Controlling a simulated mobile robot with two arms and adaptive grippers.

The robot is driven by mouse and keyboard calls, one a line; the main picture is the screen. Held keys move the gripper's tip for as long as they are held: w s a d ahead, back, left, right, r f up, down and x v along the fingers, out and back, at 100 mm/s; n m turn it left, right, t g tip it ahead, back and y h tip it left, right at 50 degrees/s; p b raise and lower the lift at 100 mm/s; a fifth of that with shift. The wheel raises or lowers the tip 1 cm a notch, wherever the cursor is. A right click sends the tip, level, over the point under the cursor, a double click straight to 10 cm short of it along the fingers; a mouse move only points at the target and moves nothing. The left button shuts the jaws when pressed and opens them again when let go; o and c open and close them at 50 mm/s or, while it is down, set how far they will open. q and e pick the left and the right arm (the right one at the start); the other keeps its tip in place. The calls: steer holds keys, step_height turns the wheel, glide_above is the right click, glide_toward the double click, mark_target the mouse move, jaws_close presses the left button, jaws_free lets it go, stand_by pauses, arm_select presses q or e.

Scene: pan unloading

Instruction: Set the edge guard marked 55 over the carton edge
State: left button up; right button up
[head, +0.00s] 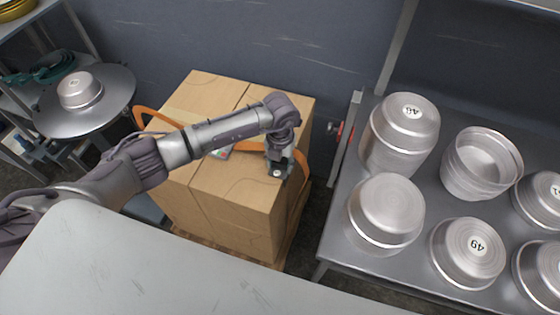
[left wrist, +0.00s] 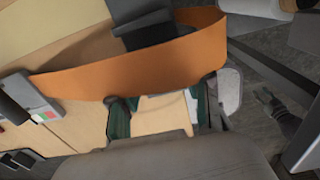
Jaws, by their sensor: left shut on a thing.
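My left gripper (head: 279,165) is at the near right part of the carton's (head: 237,190) top, by its right edge. It is shut on a small piece, which I take to be the edge guard (head: 277,173); a pale round mark shows there, but its number is unreadable. In the left wrist view the dark green fingers (left wrist: 160,112) stand either side of a tan surface; I cannot tell whether this is guard or carton. Whether the guard touches the carton edge is unclear. An orange strap (left wrist: 140,58) loops loosely beside the fingers. My right gripper is not in view.
A steel table (head: 335,235) with several metal pans stands right of the carton, across a narrow gap. A pale worktop (head: 150,270) lies in front. A round plate (head: 112,85) bearing a pan stands at left. A small device (head: 222,153) sits on the carton.

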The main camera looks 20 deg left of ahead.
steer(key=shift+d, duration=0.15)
arm_select(q)
steer(key=o, duration=1.3)
steer(key=shift+c, duration=0.2)
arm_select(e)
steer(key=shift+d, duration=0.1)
arm_select(q)
steer(key=shift+r, duration=0.1)
step_height(320, 180, up, 12)
